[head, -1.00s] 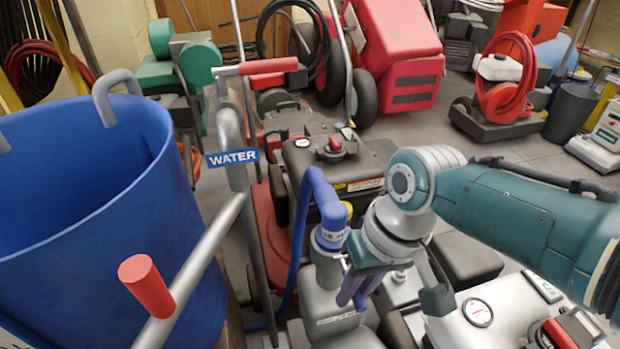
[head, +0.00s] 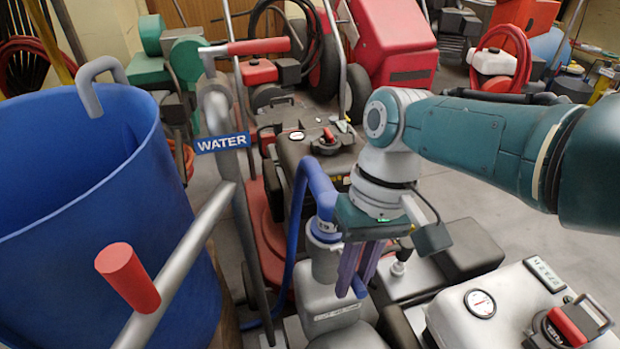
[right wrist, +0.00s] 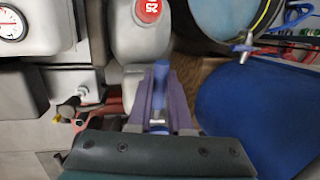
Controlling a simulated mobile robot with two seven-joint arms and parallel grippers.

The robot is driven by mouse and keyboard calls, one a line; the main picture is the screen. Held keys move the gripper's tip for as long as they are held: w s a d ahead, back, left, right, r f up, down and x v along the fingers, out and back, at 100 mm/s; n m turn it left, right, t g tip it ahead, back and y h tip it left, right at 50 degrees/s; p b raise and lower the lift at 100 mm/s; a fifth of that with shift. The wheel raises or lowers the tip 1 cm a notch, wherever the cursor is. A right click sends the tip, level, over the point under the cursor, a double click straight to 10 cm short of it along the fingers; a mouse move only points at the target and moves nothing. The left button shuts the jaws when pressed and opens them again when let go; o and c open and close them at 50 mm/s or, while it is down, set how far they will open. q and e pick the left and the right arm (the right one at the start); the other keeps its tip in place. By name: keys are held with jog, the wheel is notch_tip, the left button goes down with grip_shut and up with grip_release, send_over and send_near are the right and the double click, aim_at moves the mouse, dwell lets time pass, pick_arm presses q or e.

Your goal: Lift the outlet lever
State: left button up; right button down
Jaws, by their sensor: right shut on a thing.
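My right gripper (head: 357,287) reaches down in the head view, beside the grey pump body (head: 322,298) with the blue hose elbow (head: 318,190). Its purple fingers are shut on a small blue lever; in the head view only a blue bit shows at the fingertips. In the right wrist view the blue lever (right wrist: 160,78) stands between the two fingers of the gripper (right wrist: 161,88), with a metal pin (right wrist: 157,116) showing nearer the palm. The lever's joint to its outlet is hard to make out. My left gripper is not in view.
A blue tub (head: 95,215) stands at the left, with a grey bar and red grip (head: 128,277) before it. A WATER sign (head: 222,143) hangs on an upright pipe. A grey gauge unit (head: 500,310) is at the lower right. Open floor (head: 540,220) lies behind it.

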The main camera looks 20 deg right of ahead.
jog(key=c, duration=0.8)
grip_release()
jog(key=shift+c, duration=0.2)
jog(key=p+v, duration=0.6)
jog(key=v, duration=0.4)
